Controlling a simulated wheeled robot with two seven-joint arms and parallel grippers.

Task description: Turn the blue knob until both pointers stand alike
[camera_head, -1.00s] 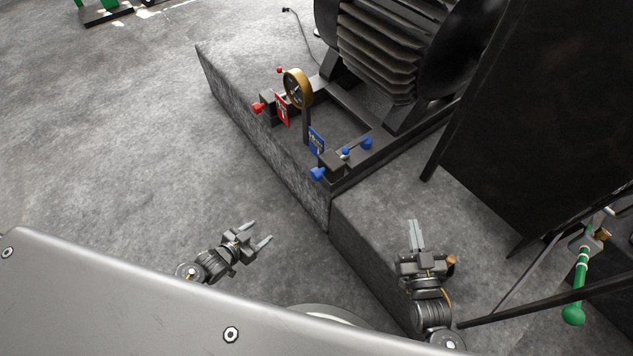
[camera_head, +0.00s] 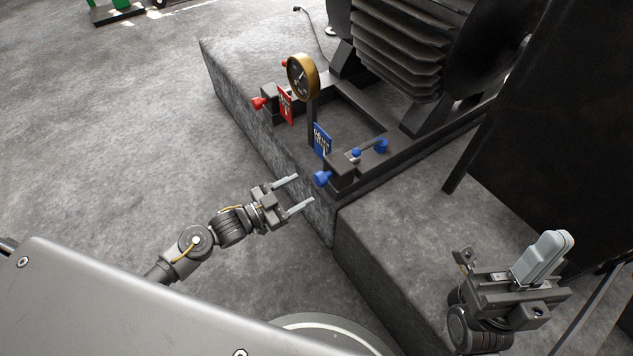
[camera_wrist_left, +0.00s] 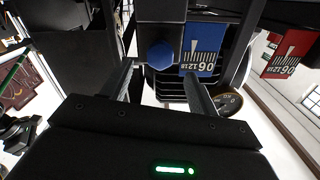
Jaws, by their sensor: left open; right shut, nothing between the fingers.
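The blue knob (camera_head: 322,179) sits on the near end of a dark block on the motor's frame. In the left wrist view the blue knob (camera_wrist_left: 160,54) shows ahead, between the lines of my fingers. A blue scale plate (camera_head: 321,141) stands beside it. A red knob (camera_head: 259,103) and a red scale plate (camera_head: 285,105) are further left. A brass-rimmed gauge (camera_head: 302,77) stands on a post between the plates; its pointers are too small to read. My left gripper (camera_head: 300,189) is open and empty, just short of the blue knob. My right gripper (camera_head: 549,252) is shut and empty at the lower right.
A large finned motor (camera_head: 395,45) stands on the stone plinth (camera_head: 235,95) behind the knobs. A tall dark panel (camera_head: 540,110) stands at the right.

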